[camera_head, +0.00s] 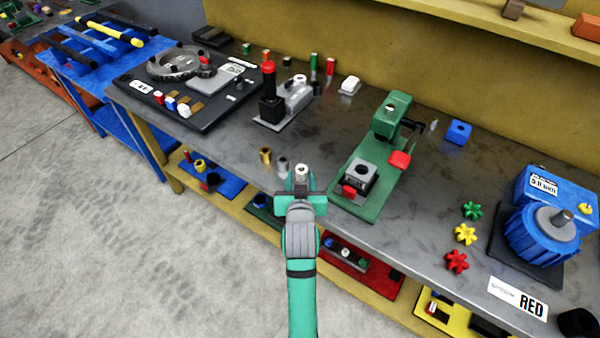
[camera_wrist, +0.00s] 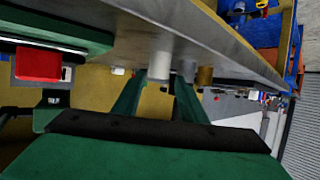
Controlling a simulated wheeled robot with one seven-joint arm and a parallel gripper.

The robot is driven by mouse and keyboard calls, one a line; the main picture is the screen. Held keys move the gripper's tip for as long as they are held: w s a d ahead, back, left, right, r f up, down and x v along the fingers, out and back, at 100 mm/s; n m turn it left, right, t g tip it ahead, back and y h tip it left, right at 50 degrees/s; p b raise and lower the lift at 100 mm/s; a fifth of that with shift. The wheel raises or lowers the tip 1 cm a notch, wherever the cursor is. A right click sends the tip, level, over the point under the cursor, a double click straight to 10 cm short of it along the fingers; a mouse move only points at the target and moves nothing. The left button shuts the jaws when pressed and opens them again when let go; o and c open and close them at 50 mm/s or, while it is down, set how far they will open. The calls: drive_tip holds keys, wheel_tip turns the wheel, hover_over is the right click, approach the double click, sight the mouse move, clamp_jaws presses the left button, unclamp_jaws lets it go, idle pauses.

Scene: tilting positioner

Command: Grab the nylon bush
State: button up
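The nylon bush looks to be the white cylinder (camera_head: 301,171) standing upright near the front edge of the bench; it has a hole in its top. In the wrist view the white bush (camera_wrist: 159,66) shows between the tips of the two green fingers. My gripper (camera_head: 301,182) is low at the bench edge, right at the bush. The fingers (camera_wrist: 158,85) are open, with gaps on both sides of the bush. I cannot tell how far they reach around it. A grey bush (camera_head: 282,165) and a brass bush (camera_head: 265,155) stand to its left.
A green fixture (camera_head: 365,203) with a grey block and red parts stands close on the right. A grey base with a red-knobbed lever (camera_head: 270,95) is behind left. Coloured star knobs (camera_head: 465,234) and a blue motor (camera_head: 545,235) are farther right. Trays lie on the lower shelf.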

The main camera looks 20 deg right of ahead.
sight(301, 174)
drive_tip(key=shift+w+d+f, duration=0.25)
drive_tip(key=shift+w+d, duration=0.05)
drive_tip(key=shift+w, duration=0.2)
drive_tip(key=shift+x, duration=1.95)
drive_tip(key=shift+f, duration=0.1)
drive_tip(key=c, duration=0.9)
